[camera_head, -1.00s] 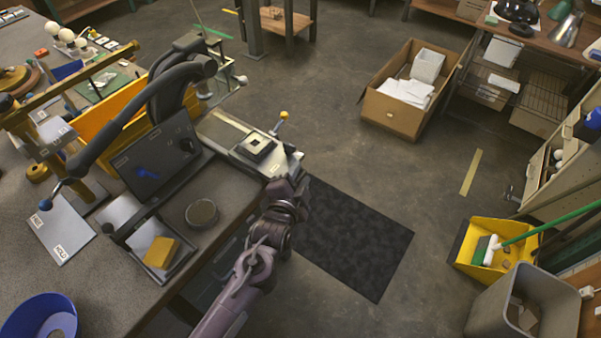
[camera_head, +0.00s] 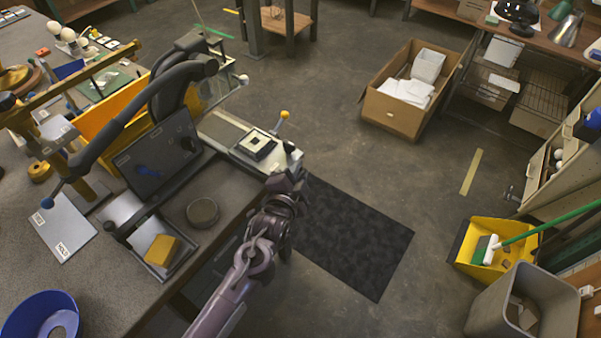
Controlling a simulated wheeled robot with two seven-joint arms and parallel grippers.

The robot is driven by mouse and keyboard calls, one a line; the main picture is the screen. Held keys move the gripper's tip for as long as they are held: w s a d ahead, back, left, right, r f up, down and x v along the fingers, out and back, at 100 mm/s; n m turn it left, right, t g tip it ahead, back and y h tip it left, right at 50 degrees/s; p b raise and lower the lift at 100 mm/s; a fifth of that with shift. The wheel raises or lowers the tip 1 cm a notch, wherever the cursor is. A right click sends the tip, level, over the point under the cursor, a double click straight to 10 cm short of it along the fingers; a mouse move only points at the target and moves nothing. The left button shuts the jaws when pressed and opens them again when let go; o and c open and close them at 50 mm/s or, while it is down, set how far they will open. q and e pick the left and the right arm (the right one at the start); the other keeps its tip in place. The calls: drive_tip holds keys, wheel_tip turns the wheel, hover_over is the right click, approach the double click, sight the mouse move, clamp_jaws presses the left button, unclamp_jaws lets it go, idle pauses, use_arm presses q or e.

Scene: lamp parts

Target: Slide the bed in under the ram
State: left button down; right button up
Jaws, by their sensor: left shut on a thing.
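The bed (camera_head: 237,139) is a pale, flat slide running out from the press at the bench edge. A small square dark-and-cream piece (camera_head: 257,145) sits on it. A yellow-knobbed lever (camera_head: 284,115) stands at its far side. The ram belongs to the dark, arched press (camera_head: 172,88) up and left of the square piece; its lower end is hidden behind the press body. My left gripper (camera_head: 291,168) is shut at the bed's outer right end; its fingertips are small and partly hidden by the wrist. My right gripper is out of view.
A dark panel (camera_head: 158,155), a round grey tin (camera_head: 203,212) and a tray with a yellow block (camera_head: 162,250) are close by. Open floor with a dark mat (camera_head: 352,238) lies right of the bench.

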use_arm(q)
drive_tip(key=w+a, duration=0.1)
drive_tip(key=a, duration=0.1)
drive_tip(key=shift+w+a+f, duration=0.3)
drive_tip(key=shift+w, duration=0.05)
drive_tip(key=shift+w+a+f, duration=0.15)
drive_tip(key=shift+a, duration=0.15)
drive_tip(key=c, duration=1.5)
unclamp_jaws()
drive_tip(key=shift+d, duration=0.1)
drive_tip(key=shift+r, duration=0.2)
drive_tip(key=v, duration=0.7)
drive_tip(key=shift+s+b, duration=0.35)
drive_tip(key=shift+b, duration=0.05)
